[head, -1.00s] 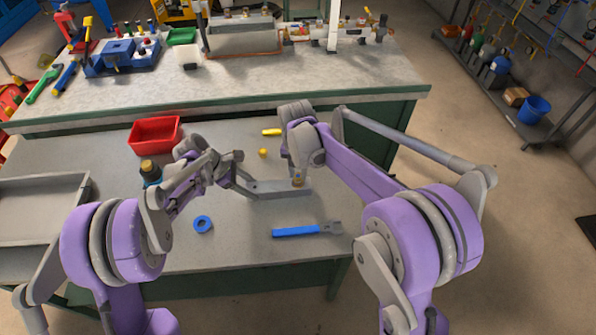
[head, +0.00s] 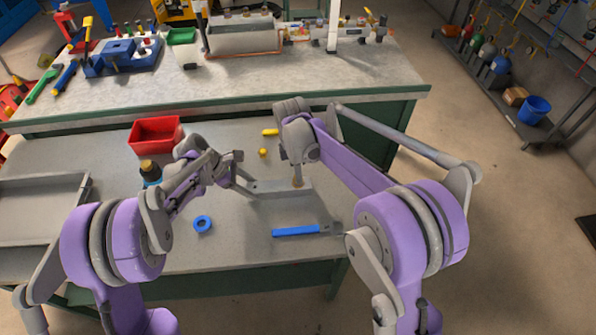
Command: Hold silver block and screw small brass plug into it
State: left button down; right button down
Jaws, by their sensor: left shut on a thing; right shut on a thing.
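The silver block (head: 278,189) is a long grey bar lying on the near bench, in the middle of the head view. My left gripper (head: 245,188) is shut on the block's left end. The small brass plug (head: 297,183) shows as a small brass-coloured spot at the right part of the block's top. My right gripper (head: 297,176) points down over it and is shut on it. The fingertips are small here, and how deep the plug sits in the block cannot be told.
A blue-handled wrench (head: 298,231) and a blue ring (head: 203,224) lie in front of the block. Small yellow items (head: 263,152) lie behind the block.

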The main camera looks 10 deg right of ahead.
jog(key=m, duration=0.5)
jog(key=shift+m, duration=0.4)
jog(key=c, duration=1)
grip_release()
jog(key=shift+m, duration=0.7)
jog(key=o, duration=0.4)
jog(key=r, duration=0.7)
jog(key=shift+w+a, duration=0.15)
jog(key=shift+a, duration=0.05)
